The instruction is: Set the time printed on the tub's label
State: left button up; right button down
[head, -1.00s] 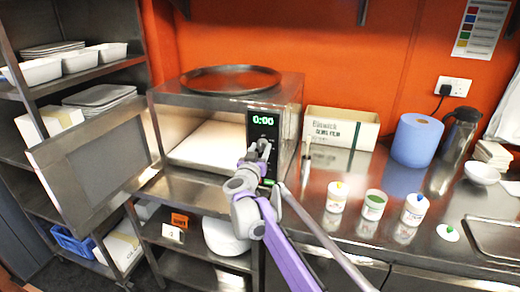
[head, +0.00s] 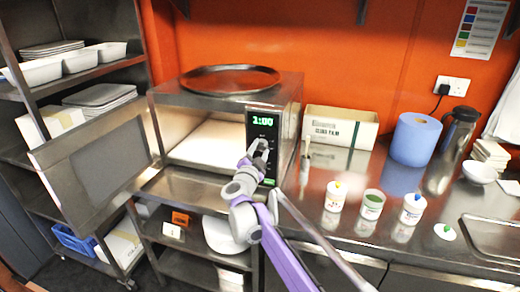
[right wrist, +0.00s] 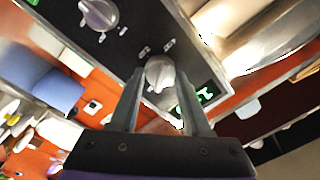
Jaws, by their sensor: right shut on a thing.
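The microwave (head: 290,95) stands on the steel counter with its door (head: 90,165) swung open to the left. Its green display (head: 262,121) reads 1:00. My right gripper (head: 260,148) is at the control panel, shut on the upper knob, the one nearer the display; its fingers lie on both sides of this silver knob (right wrist: 159,72) in the right wrist view. A second knob (right wrist: 99,14) is free.
A cardboard film box (head: 340,128), a blue paper roll (head: 415,140) and a steel flask (head: 458,130) stand along the back wall. A lid with a green spot (head: 445,231) lies right of the tubs. A colour-coded chart (head: 480,28) hangs above.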

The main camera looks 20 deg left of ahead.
jog(key=m, duration=0.5)
jog(key=shift+p, duration=0.4)
jog(key=m+h, duration=0.1)
jog(key=m, duration=0.4)
jog(key=shift+a+f+p, duration=0.1)
jog(key=shift+p, duration=0.25)
jog(key=m+p, duration=0.1)
jog(key=m, duration=0.3)
jog(key=shift+m, duration=0.4)
jog(key=shift+a+m+h+p, duration=0.1)
jog(key=shift+m+h+p, duration=0.25)
jog(key=shift+m, duration=1.85)
jog(key=shift+f, duration=0.1)
jog(key=shift+c, duration=1.8)
grip_release()
jog(key=s+b, duration=0.1)
jog(key=s, duration=0.9)
jog(key=shift+s+a+f+b, duration=0.15)
jog(key=shift+s+a+b, duration=0.25)
jog(key=shift+a, duration=0.05)
